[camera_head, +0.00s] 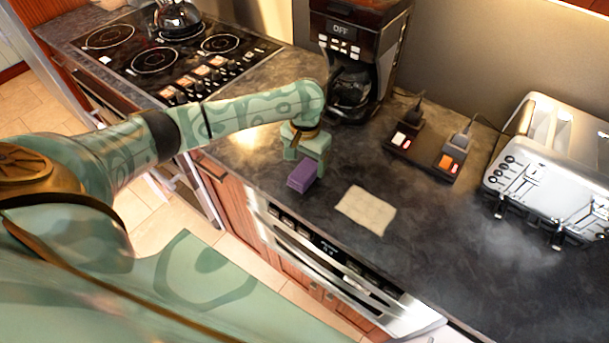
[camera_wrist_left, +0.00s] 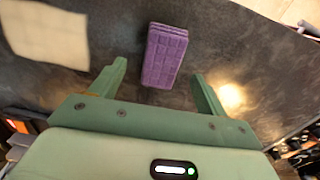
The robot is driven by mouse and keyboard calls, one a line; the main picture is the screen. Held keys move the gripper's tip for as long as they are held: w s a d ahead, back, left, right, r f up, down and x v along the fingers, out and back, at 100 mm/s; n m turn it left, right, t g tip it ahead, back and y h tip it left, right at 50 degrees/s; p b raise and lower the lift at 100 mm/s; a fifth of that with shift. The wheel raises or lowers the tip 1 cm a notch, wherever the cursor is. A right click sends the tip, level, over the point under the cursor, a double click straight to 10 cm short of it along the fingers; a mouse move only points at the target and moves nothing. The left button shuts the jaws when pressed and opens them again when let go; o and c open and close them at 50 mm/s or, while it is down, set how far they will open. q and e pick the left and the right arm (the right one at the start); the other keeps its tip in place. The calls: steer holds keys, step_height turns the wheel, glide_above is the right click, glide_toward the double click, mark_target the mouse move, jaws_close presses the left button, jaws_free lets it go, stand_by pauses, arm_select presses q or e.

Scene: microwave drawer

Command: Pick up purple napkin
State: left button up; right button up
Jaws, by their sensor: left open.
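The purple napkin (camera_head: 302,175) is a small folded block on the dark counter near its front edge in the head view. In the left wrist view the purple napkin (camera_wrist_left: 164,56) lies ahead of and between the two fingers, with a quilted pattern on its surface. My left gripper (camera_head: 304,157) is right beside it, on its far side in the head view. In the left wrist view my left gripper (camera_wrist_left: 160,80) is open, with nothing held between its fingers. My right gripper is not seen.
A beige cloth (camera_head: 366,209) lies flat to the right. A coffee maker (camera_head: 355,60) stands behind, a power strip (camera_head: 425,153) and a silver toaster (camera_head: 550,165) to the right. A stovetop (camera_head: 165,50) with a kettle (camera_head: 177,18) is at left. The microwave drawer (camera_head: 330,265) is below the counter's front edge.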

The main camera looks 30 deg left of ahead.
mark_target(304, 171)
arm_select(q)
steer(key=f+b, duration=0.1)
steer(key=f, duration=0.1)
steer(key=f+b, duration=0.1)
steer(key=f, duration=0.1)
steer(key=shift+a+f, duration=0.2)
steer(key=shift+f, duration=0.1)
steer(key=shift+r, duration=0.1)
steer(key=shift+c, duration=0.8)
steer(key=c, duration=0.9)
steer(key=shift+r+p, duration=0.4)
steer(key=shift+r, duration=0.1)
step_height(304, 171, up, 3)
steer(key=shift+p, duration=0.85)
steer(key=s+r+p, duration=0.2)
steer(key=s+r, duration=0.1)
steer(key=s, duration=0.1)
steer(key=s+r+p, duration=0.2)
steer(key=s+r, duration=0.1)
steer(key=s, duration=0.2)
steer(key=s+d+r+p, duration=0.1)
steer(key=s+r, duration=0.2)
steer(key=s, duration=0.2)
steer(key=shift+d+p, duration=0.1)
steer(key=shift+p, duration=0.3)
